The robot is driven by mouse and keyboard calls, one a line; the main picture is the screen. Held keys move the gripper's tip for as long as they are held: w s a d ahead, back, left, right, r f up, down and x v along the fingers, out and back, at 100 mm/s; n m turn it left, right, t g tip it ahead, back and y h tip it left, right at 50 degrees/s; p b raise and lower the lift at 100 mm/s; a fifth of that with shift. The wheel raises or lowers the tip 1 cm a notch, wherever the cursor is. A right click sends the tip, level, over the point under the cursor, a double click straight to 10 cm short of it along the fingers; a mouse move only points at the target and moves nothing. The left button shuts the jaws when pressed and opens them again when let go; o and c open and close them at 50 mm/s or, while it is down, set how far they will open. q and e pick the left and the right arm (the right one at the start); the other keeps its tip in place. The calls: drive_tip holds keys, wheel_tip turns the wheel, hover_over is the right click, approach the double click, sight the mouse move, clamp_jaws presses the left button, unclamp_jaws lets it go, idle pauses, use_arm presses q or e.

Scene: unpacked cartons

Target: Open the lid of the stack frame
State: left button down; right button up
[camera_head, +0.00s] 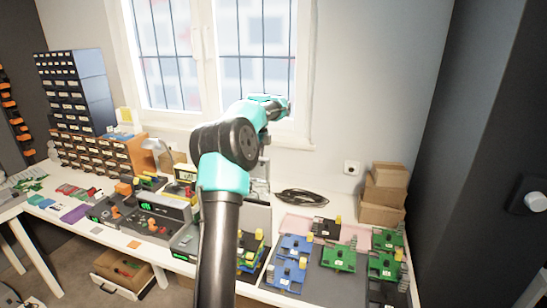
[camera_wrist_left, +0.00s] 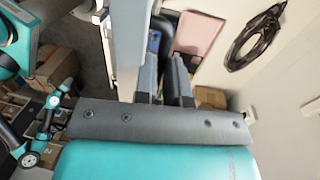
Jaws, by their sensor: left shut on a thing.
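The stack frame shows low in the head view, partly hidden behind my arm, with a stack of coloured boards (camera_head: 251,243) in it. A grey panel (camera_head: 257,217), which looks like its lid, stands raised behind the boards. My left gripper (camera_head: 262,172) is above the panel, mostly hidden by my own arm. In the left wrist view its fingers (camera_wrist_left: 165,70) are shut on a thin grey edge, which appears to be the lid. The lid's exact angle and its hinge are hidden. My right gripper is not in view.
Blue and green circuit boards (camera_head: 338,258) lie on a grey mat to the right. A coiled black cable (camera_head: 301,197) lies at the back, and cardboard boxes (camera_head: 383,192) stand at the back right. Bench instruments (camera_head: 158,208) crowd the left side. The wall and window are behind.

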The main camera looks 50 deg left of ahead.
use_arm(q)
drive_tip(key=shift+w+a, duration=0.1)
drive_tip(key=shift+w, duration=0.05)
drive_tip(key=c, duration=1.2)
unclamp_jaws()
drive_tip(key=shift+r, duration=0.1)
